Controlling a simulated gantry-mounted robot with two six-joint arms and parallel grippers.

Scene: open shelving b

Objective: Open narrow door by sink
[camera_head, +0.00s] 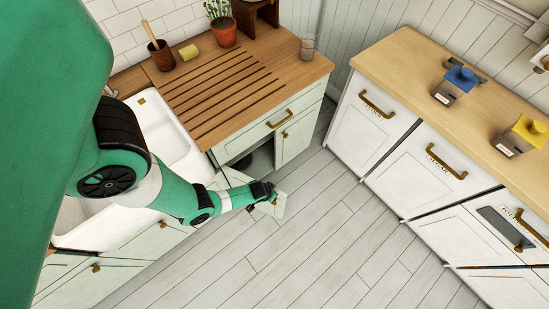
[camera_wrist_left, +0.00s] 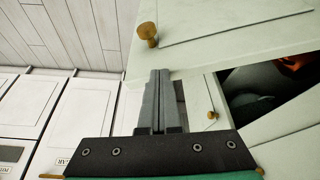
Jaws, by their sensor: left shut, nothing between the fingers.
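The narrow door (camera_head: 267,207) by the sink (camera_head: 170,137) is pale with a small brass knob. It stands swung out from the cabinet front, and a dark opening (camera_head: 256,160) shows behind it. My left gripper (camera_head: 270,190) is at the door's upper edge, near the knob. In the left wrist view the fingers (camera_wrist_left: 158,80) are shut and empty, overlapping the edge of the pale door (camera_wrist_left: 225,32). I cannot tell whether they touch it. The door's brass knob (camera_wrist_left: 148,33) is just beyond the fingertips. My right gripper is not in view.
A neighbouring cabinet door (camera_head: 295,137) is closed, under a drawer with a brass handle (camera_head: 279,119). The grey plank floor (camera_head: 320,225) is clear. White drawers (camera_head: 385,130) stand at the right. A plant pot (camera_head: 223,33) and a glass (camera_head: 307,46) stand on the counter.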

